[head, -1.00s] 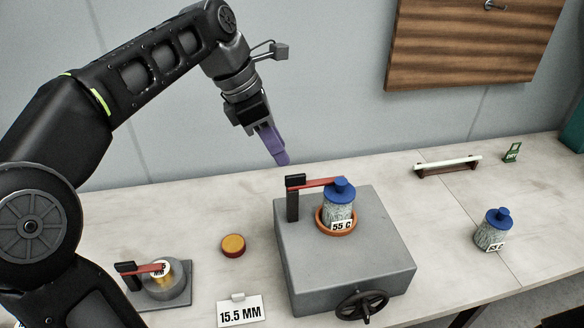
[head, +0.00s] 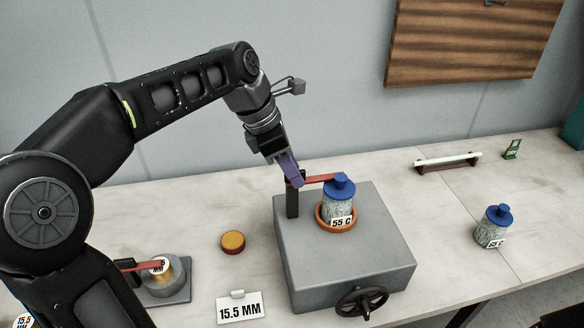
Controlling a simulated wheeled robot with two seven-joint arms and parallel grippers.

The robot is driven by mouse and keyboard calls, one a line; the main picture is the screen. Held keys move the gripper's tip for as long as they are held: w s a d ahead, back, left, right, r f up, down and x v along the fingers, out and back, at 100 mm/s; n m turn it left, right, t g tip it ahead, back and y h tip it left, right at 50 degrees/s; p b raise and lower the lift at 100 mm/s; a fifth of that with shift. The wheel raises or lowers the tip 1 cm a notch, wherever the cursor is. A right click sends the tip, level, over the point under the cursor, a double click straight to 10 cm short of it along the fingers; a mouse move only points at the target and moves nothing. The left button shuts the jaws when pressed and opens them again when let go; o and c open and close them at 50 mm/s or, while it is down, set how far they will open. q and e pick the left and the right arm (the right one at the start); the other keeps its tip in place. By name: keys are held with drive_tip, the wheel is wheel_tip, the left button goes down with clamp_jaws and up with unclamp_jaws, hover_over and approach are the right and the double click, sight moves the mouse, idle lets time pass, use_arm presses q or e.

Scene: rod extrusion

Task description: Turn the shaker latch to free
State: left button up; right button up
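The shaker is a grey box (head: 365,262) with a dark hand wheel (head: 362,302) on its front. Its latch is a red bar (head: 322,178) on a black post (head: 292,203), reaching right to the blue cap of a jar (head: 339,202) labelled 55 C. The jar stands upright in an orange ring (head: 322,222) on the box. My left gripper (head: 297,182) has purple fingers pointing down at the top of the post, overlapping the latch's left end. I cannot tell whether they touch it, or whether the fingers are open. My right gripper is not in view.
A second jar (head: 493,228) with a blue cap stands on the table at right. A rod on a rack (head: 448,162) and a small green stand (head: 512,149) are behind. Left are an orange-topped disc (head: 232,242), a 15.5 MM sign (head: 240,308) and a die unit with a red bar (head: 168,280).

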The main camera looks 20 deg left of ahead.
use_arm(q)
drive_tip(key=shift+c, duration=0.5)
clamp_jaws()
idle(0.8)
